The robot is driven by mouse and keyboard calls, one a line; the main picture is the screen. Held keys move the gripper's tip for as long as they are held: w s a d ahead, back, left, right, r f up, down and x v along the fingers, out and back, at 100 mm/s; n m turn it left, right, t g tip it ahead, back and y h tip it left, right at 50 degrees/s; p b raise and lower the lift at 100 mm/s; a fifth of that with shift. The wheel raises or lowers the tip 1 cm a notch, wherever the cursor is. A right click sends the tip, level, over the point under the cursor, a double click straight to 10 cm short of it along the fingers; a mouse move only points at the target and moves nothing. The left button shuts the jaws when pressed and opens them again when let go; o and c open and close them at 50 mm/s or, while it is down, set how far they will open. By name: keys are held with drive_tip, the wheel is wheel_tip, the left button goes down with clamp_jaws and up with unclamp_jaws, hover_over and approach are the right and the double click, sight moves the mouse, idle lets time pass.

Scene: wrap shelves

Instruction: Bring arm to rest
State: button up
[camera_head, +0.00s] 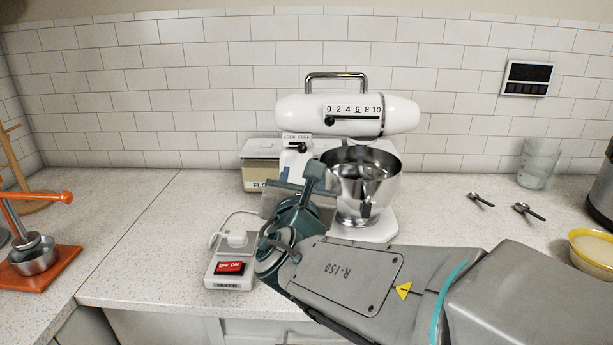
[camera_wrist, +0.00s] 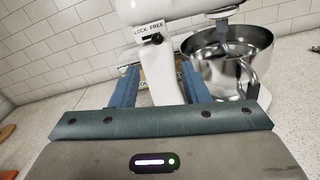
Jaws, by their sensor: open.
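My gripper (camera_head: 296,192) is in front of the white stand mixer (camera_head: 350,112), left of its steel bowl (camera_head: 366,190). In the wrist view my gripper (camera_wrist: 157,88) has its two blue fingers spread apart, with nothing held between them. The mixer's white column (camera_wrist: 164,75) shows beyond the gap between the fingers, with a lock lever (camera_wrist: 152,39) above. The bowl (camera_wrist: 228,62) is to the right of the fingers. Whether a finger touches the mixer I cannot tell. My grey arm crosses the lower right of the head view.
A small box with a red switch (camera_head: 229,268) sits by the counter's front edge, left of my gripper. A flour container (camera_head: 254,160) stands behind. Measuring spoons (camera_head: 480,200), a clear cup (camera_head: 538,163) and a yellow bowl (camera_head: 592,252) are at right.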

drive_tip(key=s+d+f+m+g+h+p, duration=0.1)
drive_tip(key=s+d+f+m+g+h, duration=0.15)
drive_tip(key=d+m, duration=0.4)
drive_tip(key=s+d+f+m+g+h+p, duration=0.1)
drive_tip(key=s+d+f+m+g+h, duration=0.15)
drive_tip(key=d+m, duration=0.4)
drive_tip(key=s+d+f+m+g+h+p, duration=0.1)
drive_tip(key=d+f+m+g+h, duration=0.15)
drive_tip(key=d+m+g, duration=0.4)
drive_tip(key=s+f+m+g+y+p, duration=0.1)
drive_tip(key=s+f+m+g+y, duration=0.1)
drive_tip(key=s+m, duration=0.4)
drive_tip(key=s+f+m+g+y+p, duration=0.1)
drive_tip(key=s+f+m+y, duration=0.3)
drive_tip(key=m, duration=0.5)
drive_tip(key=s+p, duration=0.1)
drive_tip(key=s, duration=0.1)
drive_tip(key=shift+s+d+g, duration=0.3)
drive_tip(key=shift+d+g, duration=0.05)
drive_tip(key=shift+d, duration=0.05)
drive_tip(key=shift+f+y, duration=0.1)
drive_tip(key=shift+y, duration=0.15)
drive_tip(key=shift+c, duration=0.4)
